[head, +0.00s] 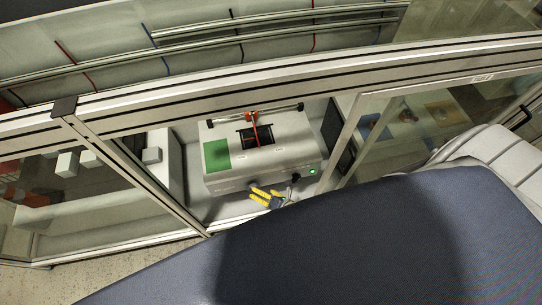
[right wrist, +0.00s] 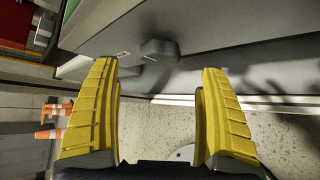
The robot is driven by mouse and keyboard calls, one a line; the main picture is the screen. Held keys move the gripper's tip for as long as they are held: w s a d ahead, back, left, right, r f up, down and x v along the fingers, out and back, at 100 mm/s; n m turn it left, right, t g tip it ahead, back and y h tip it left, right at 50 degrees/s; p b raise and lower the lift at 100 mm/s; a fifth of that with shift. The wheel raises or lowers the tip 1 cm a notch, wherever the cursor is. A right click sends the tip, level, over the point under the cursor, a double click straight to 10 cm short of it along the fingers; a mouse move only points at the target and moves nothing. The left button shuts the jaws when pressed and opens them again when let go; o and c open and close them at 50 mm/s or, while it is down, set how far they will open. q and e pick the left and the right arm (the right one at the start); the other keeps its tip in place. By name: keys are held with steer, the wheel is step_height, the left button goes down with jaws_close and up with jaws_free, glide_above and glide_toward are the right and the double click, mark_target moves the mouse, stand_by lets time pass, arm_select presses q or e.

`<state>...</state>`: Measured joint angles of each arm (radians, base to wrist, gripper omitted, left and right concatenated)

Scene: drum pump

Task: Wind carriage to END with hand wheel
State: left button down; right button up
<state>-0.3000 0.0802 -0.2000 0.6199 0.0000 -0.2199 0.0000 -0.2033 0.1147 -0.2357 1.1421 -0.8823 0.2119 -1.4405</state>
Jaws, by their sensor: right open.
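The drum pump (head: 285,140), a pale box with a green panel, stands inside a framed enclosure in the head view. A red piece (head: 253,125), perhaps the carriage, lies at a dark opening on its top. A dark knob (head: 295,177), probably the hand wheel, sits low on its front face; a dark knob also shows in the right wrist view (right wrist: 160,49). My right gripper (head: 262,196) has yellow fingers and is just left of and below the knob in the head view. In the wrist view my right gripper (right wrist: 161,115) is open and empty, with the knob beyond its fingertips. My left gripper is out of view.
A metal frame rail (head: 270,82) crosses above the box, with posts on both sides. Pale blocks (head: 67,164) stand at left. Orange cones (right wrist: 50,134) stand on the floor. My own dark arm covers the foreground.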

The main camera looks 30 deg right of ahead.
steer(key=shift+v, duration=2.7)
